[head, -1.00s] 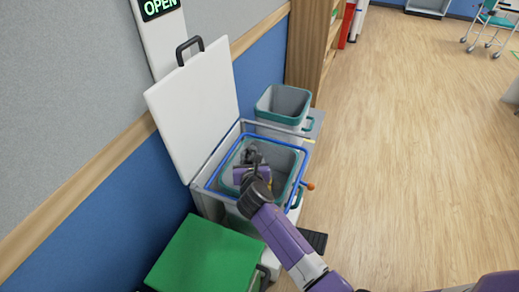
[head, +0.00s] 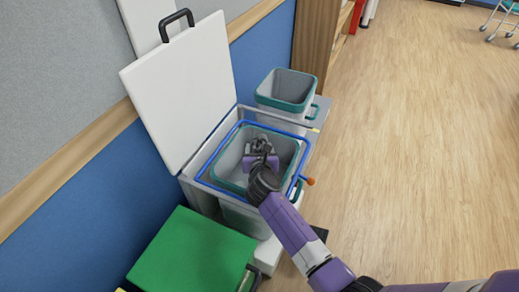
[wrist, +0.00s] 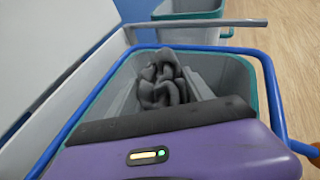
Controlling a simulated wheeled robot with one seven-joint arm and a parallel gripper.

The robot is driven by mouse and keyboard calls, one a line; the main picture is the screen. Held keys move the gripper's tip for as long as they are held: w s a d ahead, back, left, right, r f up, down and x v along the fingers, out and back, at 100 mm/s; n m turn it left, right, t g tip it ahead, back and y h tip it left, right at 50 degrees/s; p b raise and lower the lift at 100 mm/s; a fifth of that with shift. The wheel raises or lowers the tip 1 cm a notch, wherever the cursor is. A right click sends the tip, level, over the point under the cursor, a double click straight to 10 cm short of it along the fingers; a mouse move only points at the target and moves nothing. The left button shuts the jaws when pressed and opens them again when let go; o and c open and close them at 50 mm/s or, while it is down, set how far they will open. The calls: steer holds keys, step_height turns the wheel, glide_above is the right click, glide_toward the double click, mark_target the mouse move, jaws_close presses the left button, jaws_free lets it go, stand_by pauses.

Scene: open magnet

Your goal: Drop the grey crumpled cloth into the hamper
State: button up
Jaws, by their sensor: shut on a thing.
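The grey crumpled cloth (wrist: 163,82) is in my gripper (head: 262,150), which is shut on it. It also shows as a small dark grey lump in the head view (head: 261,141). The hamper (head: 218,172) is an open grey bin with a teal rim inside a blue frame; its rim also shows in the wrist view (wrist: 240,66). My gripper and the cloth are over the hamper's opening, within its rim as seen from above. How high the cloth is above the hamper's bottom I cannot tell.
A white lid (head: 180,95) with a black handle stands raised at the hamper's left. A second grey bin with a teal rim (head: 287,88) stands behind. A green-lidded bin (head: 190,255) is in front. An orange knob (head: 310,181) sticks out at right.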

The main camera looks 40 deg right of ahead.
steer(key=shift+f+b, duration=0.7)
steer(key=shift+f, duration=0.25)
steer(key=o, duration=1.4)
steer(key=shift+p+v, duration=1)
steer(key=shift+v, duration=2.95)
